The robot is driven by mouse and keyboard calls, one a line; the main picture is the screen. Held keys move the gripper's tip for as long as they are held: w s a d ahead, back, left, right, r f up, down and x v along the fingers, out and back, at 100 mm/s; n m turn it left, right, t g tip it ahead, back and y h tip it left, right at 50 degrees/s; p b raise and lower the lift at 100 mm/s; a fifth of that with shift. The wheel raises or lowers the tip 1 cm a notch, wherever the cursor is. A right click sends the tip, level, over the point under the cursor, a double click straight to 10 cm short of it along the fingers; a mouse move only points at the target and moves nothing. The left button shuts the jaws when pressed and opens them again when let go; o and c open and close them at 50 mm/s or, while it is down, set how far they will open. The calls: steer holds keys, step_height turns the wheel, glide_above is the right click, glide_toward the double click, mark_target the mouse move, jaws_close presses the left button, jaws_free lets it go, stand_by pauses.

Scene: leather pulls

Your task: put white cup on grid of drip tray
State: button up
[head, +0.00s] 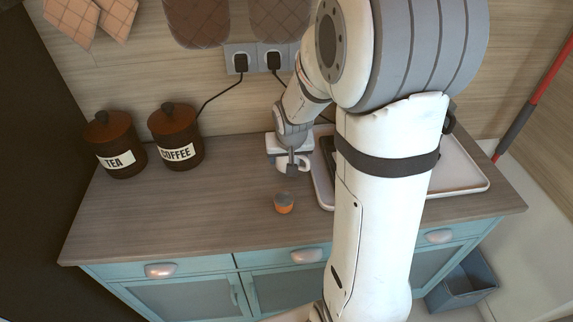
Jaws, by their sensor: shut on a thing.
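My gripper (292,169) points down over the counter, left of the large tray, and is shut on the white cup (281,167). Only a small part of the cup shows around the fingers. I cannot tell whether it is upright or how high above the counter it is. A dark object (328,160) on the left part of the large tray may be the drip tray's grid. My arm hides most of it, so I cannot be sure.
A pale tray (463,188) lies on the right of the wooden counter (215,215), partly behind my arm. Tea (126,139) and coffee (184,129) jars stand at the left. Plugs and cords are at the wall.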

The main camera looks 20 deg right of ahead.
steer(key=shift+f, duration=1.6)
steer(key=shift+f, duration=0.15)
steer(key=o, duration=1.1)
